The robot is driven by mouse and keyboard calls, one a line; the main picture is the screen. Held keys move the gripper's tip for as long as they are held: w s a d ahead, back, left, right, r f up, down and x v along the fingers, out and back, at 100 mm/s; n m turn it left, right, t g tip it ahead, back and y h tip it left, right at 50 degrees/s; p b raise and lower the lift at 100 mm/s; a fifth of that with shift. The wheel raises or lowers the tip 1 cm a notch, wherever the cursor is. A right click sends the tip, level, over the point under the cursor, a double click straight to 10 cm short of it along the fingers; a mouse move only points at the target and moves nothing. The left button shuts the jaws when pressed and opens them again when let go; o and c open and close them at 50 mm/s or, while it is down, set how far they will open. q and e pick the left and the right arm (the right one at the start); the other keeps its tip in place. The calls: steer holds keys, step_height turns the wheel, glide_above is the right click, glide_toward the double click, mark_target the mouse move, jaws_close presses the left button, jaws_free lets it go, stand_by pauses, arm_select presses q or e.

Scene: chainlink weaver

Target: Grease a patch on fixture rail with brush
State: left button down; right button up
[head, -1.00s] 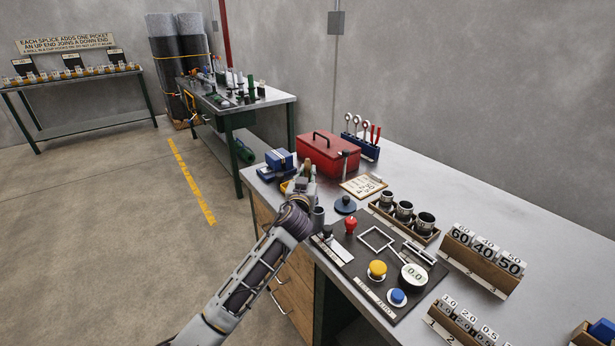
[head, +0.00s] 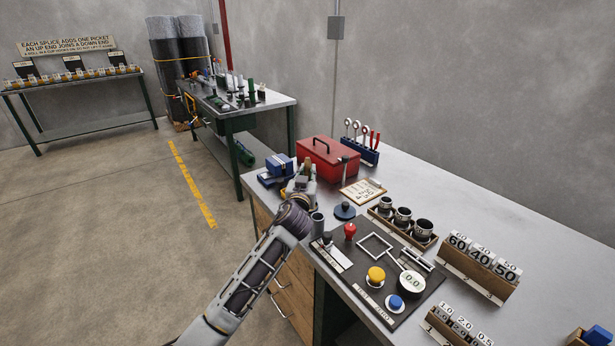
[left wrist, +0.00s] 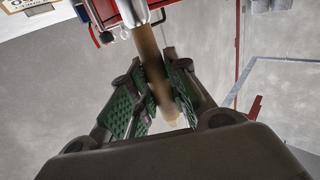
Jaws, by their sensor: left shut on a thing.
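My left gripper (head: 303,184) is over the near-left end of the steel bench, in front of the red toolbox. It is shut on the brush, whose wooden handle (left wrist: 152,62) runs between the green-padded fingers in the left wrist view. The brush has a pale metal collar at the top of that view; its bristles cannot be made out. In the head view the handle (head: 308,168) rises above the fingers. I cannot pick out the fixture rail for certain in either view. My right gripper is not in view.
The red toolbox (head: 328,160) stands just behind the gripper, with blue blocks (head: 280,164) to its left. A dark mat (head: 352,268) with buttons and a dial lies to the right. Cups in a wooden tray (head: 418,246) stand beyond. Another bench (head: 270,103) is further back.

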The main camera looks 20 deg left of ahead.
mark_target(307, 165)
arm_select(q)
steer(key=shift+r+p, duration=1.4)
steer(key=shift+r, duration=0.6)
